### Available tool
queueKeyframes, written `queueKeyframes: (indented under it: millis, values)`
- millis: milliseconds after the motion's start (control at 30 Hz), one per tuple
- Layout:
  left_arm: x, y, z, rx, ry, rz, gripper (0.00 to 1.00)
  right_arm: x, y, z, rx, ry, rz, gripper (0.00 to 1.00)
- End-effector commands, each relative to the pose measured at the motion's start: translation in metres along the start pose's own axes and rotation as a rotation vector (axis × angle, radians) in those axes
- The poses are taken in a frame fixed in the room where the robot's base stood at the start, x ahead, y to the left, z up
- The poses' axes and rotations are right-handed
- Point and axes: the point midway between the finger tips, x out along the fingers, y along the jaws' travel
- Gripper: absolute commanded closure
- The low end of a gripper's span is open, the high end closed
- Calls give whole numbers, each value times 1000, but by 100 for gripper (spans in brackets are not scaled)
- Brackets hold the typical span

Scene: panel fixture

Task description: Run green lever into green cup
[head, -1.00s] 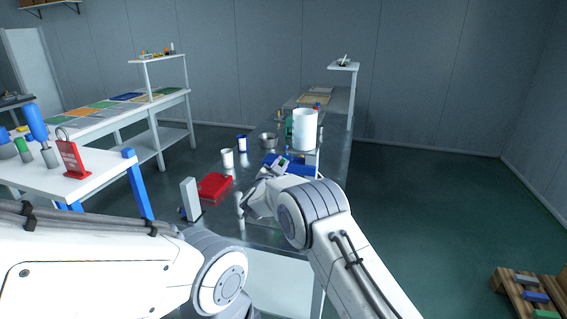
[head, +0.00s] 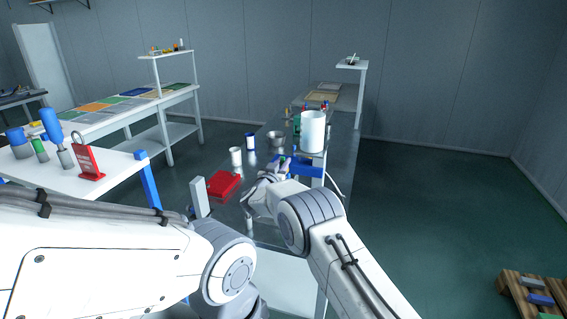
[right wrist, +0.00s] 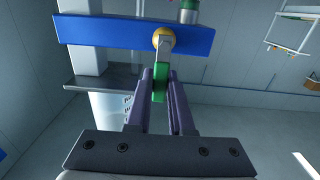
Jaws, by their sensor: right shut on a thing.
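The green lever (right wrist: 160,88) hangs from a gold knob (right wrist: 164,38) on a blue bar (right wrist: 110,32) in the right wrist view. My right gripper (right wrist: 160,76) is shut on the lever, with a dark purple finger at each side. In the head view my right gripper (head: 272,172) is at the blue bar (head: 312,169), below a large white cylinder (head: 312,131); the lever cannot be made out there. A silver fitting with a green band (right wrist: 188,12) shows above the bar. I cannot make out a green cup.
A red box (head: 224,185), a white cup (head: 236,156), a blue-and-white can (head: 250,141) and a steel bowl (head: 276,139) stand on the dark bench left of my right gripper. A white table (head: 115,176) stands further left. Open floor lies right of the bench.

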Motion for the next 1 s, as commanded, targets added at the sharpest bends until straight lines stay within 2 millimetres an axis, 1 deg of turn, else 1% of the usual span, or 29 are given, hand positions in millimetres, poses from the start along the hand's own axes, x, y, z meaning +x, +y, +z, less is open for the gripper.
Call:
queueKeyframes:
  millis: [333,367,400,433,767,867,1000]
  values:
    - [0,0,0,0,0,0,50,0,-1,0,-6,0,-3,100]
    - [0,0,0,0,0,0,50,0,-1,0,-6,0,-3,69]
    - [0,0,0,0,0,0,50,0,-1,0,-6,0,-3,53]
    - [0,0,0,0,0,0,50,0,-1,0,-5,0,-2,50]
    - [0,0,0,0,0,0,50,-2,-1,0,-3,0,-2,50]
    - [3,0,0,0,0,0,50,-7,-2,0,-4,0,-2,50]
    - [8,-1,0,0,0,0,50,-25,-2,1,-4,-1,-3,50]
